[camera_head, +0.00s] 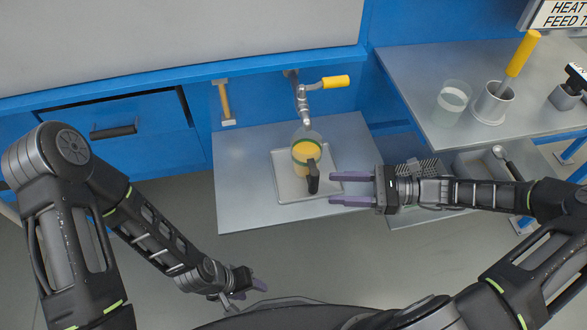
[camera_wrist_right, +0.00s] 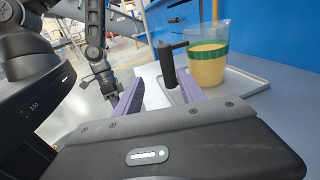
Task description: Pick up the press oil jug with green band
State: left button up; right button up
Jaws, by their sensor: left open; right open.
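The press oil jug (camera_head: 302,158) is clear with a green band, yellow oil inside and a black handle. It stands upright on a square grey tray (camera_head: 287,190) under a tap. In the right wrist view the jug (camera_wrist_right: 207,65) is beyond the fingers, its black handle (camera_wrist_right: 168,64) towards me. My right gripper (camera_head: 336,188) is open, its purple fingers pointing left, just right of the handle. In the wrist view the handle appears near the gap between the fingers; contact cannot be told. My left gripper (camera_head: 254,284) is open and empty, low over the floor, away from the jug.
A tap with a yellow lever (camera_head: 335,82) is above the jug. A clear beaker (camera_head: 453,100) and a metal cup (camera_head: 492,104) with a yellow-handled tool stand on the right counter (camera_head: 425,65). A scoop lies in a bin (camera_head: 478,165) behind my right arm. The lower shelf's left side is clear.

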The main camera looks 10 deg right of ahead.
aim_at(313, 179)
jog(key=shift+w+d+r+m+t, duration=0.1)
jog(key=shift+w+d+m+t, duration=0.25)
jog(key=shift+w+d, duration=0.2)
jog(key=shift+w+d+r+y, duration=0.15)
jog(key=shift+r+y, duration=0.15)
jog(key=shift+r, duration=0.05)
jog(key=shift+x, duration=1.3)
jog(key=shift+s+b+x, duration=0.2)
jog(key=shift+b+x, duration=0.55)
jog(key=shift+x, duration=1.9)
jog(key=shift+r, duration=0.15)
jog(key=shift+c, duration=0.6)
